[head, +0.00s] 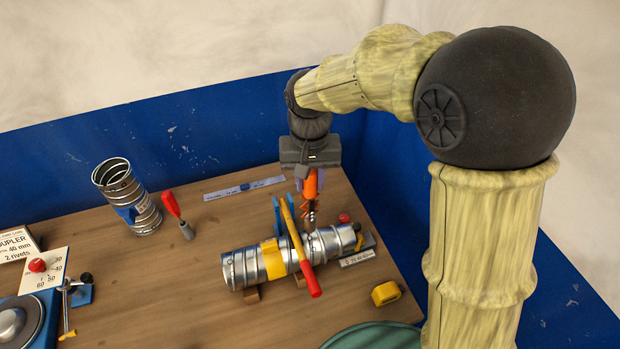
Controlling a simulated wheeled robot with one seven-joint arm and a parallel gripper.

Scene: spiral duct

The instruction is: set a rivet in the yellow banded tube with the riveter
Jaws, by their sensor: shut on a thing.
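The yellow banded tube (243,267) is a ribbed silver duct lying on its side, with a yellow band (272,259) around it. It rests on small wooden blocks on the bench. A yellow bar with a red grip (304,259) lies across its top, beside blue upright brackets (283,214). My gripper (309,176) is shut on an upright orange tool (311,186) with a twisted metal lower end. The tool's lower end is just behind the tube's right part; whether they touch is unclear. I cannot tell for sure whether this tool is the riveter.
A second silver duct (146,216) with a blue band stands at the left. A red-handled tool (172,205), a marked strip (244,188), a yellow object (386,293), a dial card (45,268) and a green round surface (375,337) are around. Blue walls (200,140) border the bench.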

